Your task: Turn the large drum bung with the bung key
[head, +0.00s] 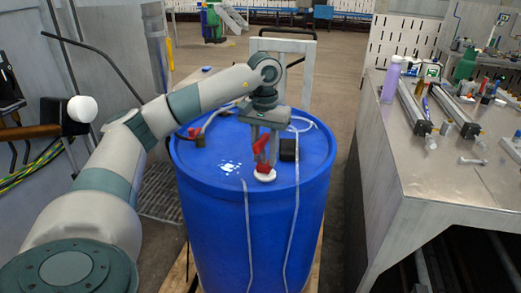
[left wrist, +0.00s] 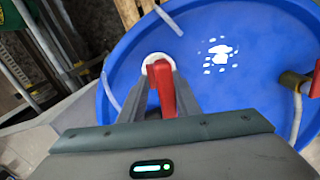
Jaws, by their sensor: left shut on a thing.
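A blue drum (head: 255,235) stands upright in front of me; its lid fills much of the left wrist view (left wrist: 235,95). A white round bung (head: 265,175) sits on the near part of the lid, and its edge shows in the left wrist view (left wrist: 153,58). The red bung key (head: 261,152) stands over the bung, its lower end at it; it also shows in the left wrist view (left wrist: 165,92). My left gripper (head: 263,150) points down over the lid and is shut on the red key. Its fingers partly hide the key. My right gripper is out of view.
A dark block (head: 289,149) sits on the lid just right of the key. A red-handled fitting (head: 195,136) is at the lid's left. Pale straps run over the lid and down the side. A metal workbench (head: 405,165) with tools and bottles stands at right.

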